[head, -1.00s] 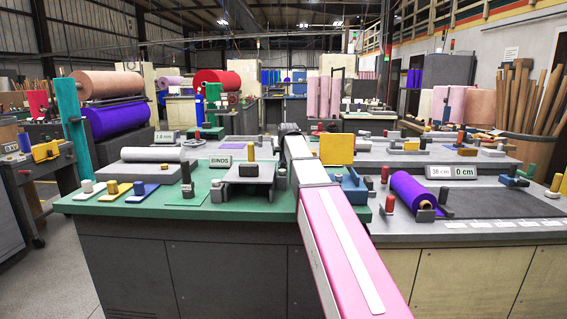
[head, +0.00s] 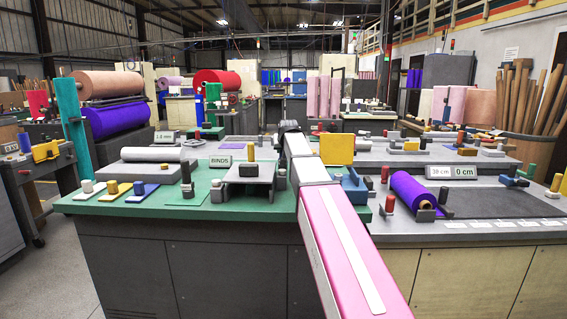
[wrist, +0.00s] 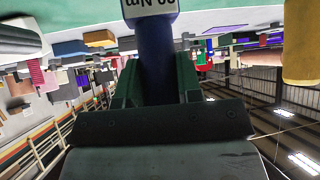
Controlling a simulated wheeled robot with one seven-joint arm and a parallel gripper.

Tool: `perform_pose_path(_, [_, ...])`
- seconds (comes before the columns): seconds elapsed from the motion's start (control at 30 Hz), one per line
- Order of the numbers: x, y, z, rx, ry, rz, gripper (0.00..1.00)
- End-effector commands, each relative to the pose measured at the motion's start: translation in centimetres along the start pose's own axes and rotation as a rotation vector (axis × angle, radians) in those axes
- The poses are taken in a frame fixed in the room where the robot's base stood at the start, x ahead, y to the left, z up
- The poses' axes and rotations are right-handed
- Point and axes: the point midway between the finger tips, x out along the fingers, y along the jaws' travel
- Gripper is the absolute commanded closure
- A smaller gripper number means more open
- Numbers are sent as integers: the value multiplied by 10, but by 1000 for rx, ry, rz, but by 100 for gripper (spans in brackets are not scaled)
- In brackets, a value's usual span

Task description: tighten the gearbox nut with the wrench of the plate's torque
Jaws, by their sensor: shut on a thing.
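In the wrist view my gripper (wrist: 156,84) is shut around a dark blue handle (wrist: 158,48). A pale label (wrist: 150,7) at the handle's far end reads upside down and ends in "0 Nm"; its first digit is unclear. In the head view the end of my arm (head: 289,127) is over the back of the green bench, and the wrench is hidden there. I cannot pick out the gearbox nut or a torque plate for certain.
The green bench top (head: 100,206) carries small white, yellow and blue blocks at left and a white roll (head: 152,154). A yellow panel (head: 337,150) and blue device (head: 355,188) stand right of my arm. A purple roll (head: 413,190) lies on the grey bench.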

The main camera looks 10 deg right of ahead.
Motion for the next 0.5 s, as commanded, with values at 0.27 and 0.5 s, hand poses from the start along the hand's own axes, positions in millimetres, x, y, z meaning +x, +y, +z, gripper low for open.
perform_pose_path(0.27, [-10, 0, -12, 0, 1, 0, 100])
perform_pose_path(0.5, [-17, 0, -21, 0, 1, 0, 100])
